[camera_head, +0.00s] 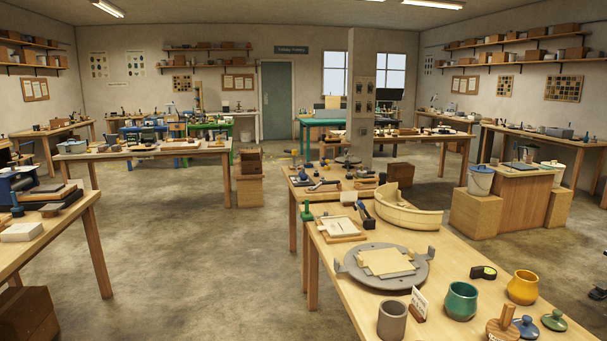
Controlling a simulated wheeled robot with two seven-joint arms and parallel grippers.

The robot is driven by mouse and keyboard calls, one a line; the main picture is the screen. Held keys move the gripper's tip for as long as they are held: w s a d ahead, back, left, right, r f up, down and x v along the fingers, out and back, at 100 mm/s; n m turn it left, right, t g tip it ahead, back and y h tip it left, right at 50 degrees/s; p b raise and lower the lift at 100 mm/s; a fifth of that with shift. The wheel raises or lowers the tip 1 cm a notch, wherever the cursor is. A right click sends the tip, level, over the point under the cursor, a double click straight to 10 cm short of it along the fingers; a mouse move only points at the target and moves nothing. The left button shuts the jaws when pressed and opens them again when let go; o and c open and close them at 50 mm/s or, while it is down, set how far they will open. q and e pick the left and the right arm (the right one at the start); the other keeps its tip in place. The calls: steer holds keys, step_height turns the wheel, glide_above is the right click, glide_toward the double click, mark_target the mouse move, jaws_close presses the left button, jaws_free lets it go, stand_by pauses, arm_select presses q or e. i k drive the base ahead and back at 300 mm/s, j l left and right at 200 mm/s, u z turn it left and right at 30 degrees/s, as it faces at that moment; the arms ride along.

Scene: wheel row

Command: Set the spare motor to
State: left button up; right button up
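I cannot pick out a spare motor for certain among the many small items in the head view. The nearest workbench (480,262) runs along the lower right. On it lies a round grey plate (352,274) with two upright lugs and flat tan slabs stacked on top. A dark blue item (366,216) lies behind it, too small to identify. A dark blue machine (14,186) sits on the left bench, partly cut off by the picture edge. Neither of my grippers is in view.
A teal pot (461,300), a yellow pot (522,287) and a grey cup (392,320) stand on the near bench. A curved wooden tray (408,214) lies behind. A pillar (359,95) stands mid-room. The concrete floor (200,260) between the benches is mostly clear.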

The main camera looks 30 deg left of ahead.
mark_target(302, 176)
steer(key=i+j+u, duration=0.65)
steer(key=i+u, duration=0.6)
steer(key=i, duration=1.2)
steer(key=i+j+z, duration=0.2)
steer(key=i, duration=0.25)
steer(key=i+z, duration=0.25)
steer(key=i, duration=0.25)
steer(key=i+j+z, duration=0.2)
steer(key=i, duration=0.25)
steer(key=i+j+z, duration=0.75)
steer(key=z, duration=0.15)
steer(key=i+j+z, duration=0.25)
steer(key=j+z, duration=0.15)
steer(key=j, duration=0.25)
